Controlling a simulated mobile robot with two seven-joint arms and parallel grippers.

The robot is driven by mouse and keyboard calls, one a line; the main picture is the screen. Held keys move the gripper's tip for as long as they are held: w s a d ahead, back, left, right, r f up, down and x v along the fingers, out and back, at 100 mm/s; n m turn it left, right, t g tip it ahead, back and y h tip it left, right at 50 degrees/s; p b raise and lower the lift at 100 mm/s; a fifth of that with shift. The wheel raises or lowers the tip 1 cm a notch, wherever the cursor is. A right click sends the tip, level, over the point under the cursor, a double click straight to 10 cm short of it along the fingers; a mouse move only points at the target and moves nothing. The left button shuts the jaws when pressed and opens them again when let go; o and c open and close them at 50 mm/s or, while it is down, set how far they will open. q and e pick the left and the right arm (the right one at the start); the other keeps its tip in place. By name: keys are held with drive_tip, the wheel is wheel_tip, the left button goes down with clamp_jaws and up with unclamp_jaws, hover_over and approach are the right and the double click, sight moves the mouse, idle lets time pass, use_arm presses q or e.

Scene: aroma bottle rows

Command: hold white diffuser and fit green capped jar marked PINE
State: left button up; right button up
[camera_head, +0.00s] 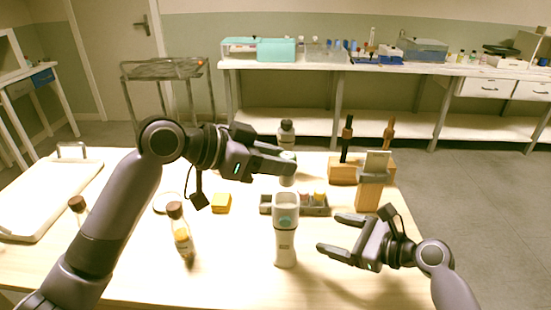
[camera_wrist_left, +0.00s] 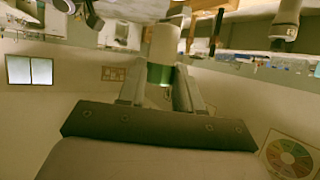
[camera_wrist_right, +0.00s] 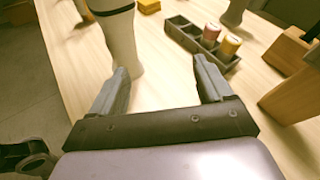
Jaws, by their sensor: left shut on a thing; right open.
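My left gripper (camera_head: 289,158) is shut on a pale jar (camera_head: 288,178), behind and above the diffuser. The left wrist view shows the jar's green cap (camera_wrist_left: 160,74) between the fingertips and its pale body (camera_wrist_left: 163,43) beyond. No PINE marking is legible. My right gripper (camera_head: 330,232) is open and empty, just right of the diffuser.
A grey tray (camera_head: 265,207) with red- and yellow-capped jars sits behind the diffuser. A brown-capped bottle (camera_head: 182,240), a yellow block (camera_head: 221,203) and a white board (camera_head: 45,200) lie left.

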drive_tip(key=m, duration=0.2)
approach(293, 253)
drive_tip(key=shift+w+a+f+y, duration=0.2)
drive_tip(key=shift+w+a+y, duration=0.2)
drive_tip(key=shift+w+a, duration=0.1)
drive_tip(key=x, duration=0.9)
drive_tip(key=shift+w+a+f, duration=0.15)
drive_tip(key=shift+a+f, duration=0.05)
drive_tip(key=shift+a, duration=0.1)
drive_tip(key=c, duration=0.6)
use_arm(q)
drive_tip(key=shift+f, duration=1.35)
use_arm(e)
drive_tip(key=shift+c, duration=0.2)
use_arm(q)
drive_tip(key=shift+f, duration=0.1)
use_arm(e)
drive_tip(key=shift+f, duration=0.1)
